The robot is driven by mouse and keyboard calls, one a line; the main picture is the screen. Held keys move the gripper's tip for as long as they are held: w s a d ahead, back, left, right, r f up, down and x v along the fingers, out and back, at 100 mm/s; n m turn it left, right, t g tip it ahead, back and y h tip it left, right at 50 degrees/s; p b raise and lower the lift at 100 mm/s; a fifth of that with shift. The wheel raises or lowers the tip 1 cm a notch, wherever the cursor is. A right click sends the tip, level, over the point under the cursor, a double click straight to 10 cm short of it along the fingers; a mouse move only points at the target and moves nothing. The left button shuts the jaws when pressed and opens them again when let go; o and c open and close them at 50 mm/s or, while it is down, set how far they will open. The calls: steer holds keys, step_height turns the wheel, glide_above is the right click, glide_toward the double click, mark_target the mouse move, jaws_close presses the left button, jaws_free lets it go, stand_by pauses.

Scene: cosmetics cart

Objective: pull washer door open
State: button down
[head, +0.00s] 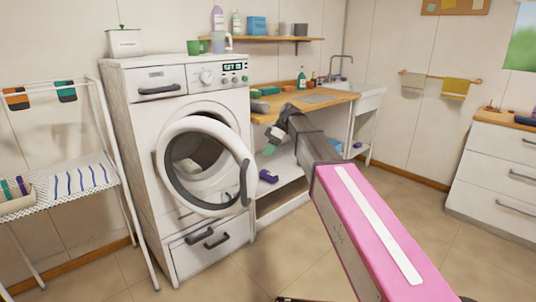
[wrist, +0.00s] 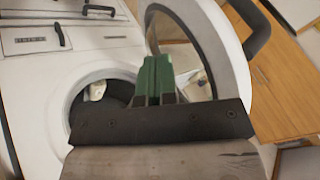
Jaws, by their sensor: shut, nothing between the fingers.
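The white washer (head: 175,85) stands at the left in the head view. Its round door (head: 174,150) is partly open, swung out from the front, with a dark handle (head: 245,183) on its right edge. In the wrist view, the door (wrist: 233,70) is at the right, its handle (wrist: 258,28) is at the upper right, and the round drum opening (wrist: 75,97) is at the left. My gripper (head: 269,148) is to the right of the door in the head view. Its green fingers (wrist: 153,78) are shut and empty, appearing between opening and door; contact with the door is unclear.
A drying rack (head: 60,195) stands left of the washer. A wooden counter (head: 330,97) with a sink lies to its right, with an open shelf (head: 285,180) below holding purple items. White drawers (head: 500,165) stand far right. The floor (head: 265,265) before the washer looks clear.

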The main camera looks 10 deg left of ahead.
steer(key=s+a+f, duration=0.3)
steer(key=s+f, duration=0.3)
steer(key=s, duration=0.1)
steer(key=shift+a, duration=0.4)
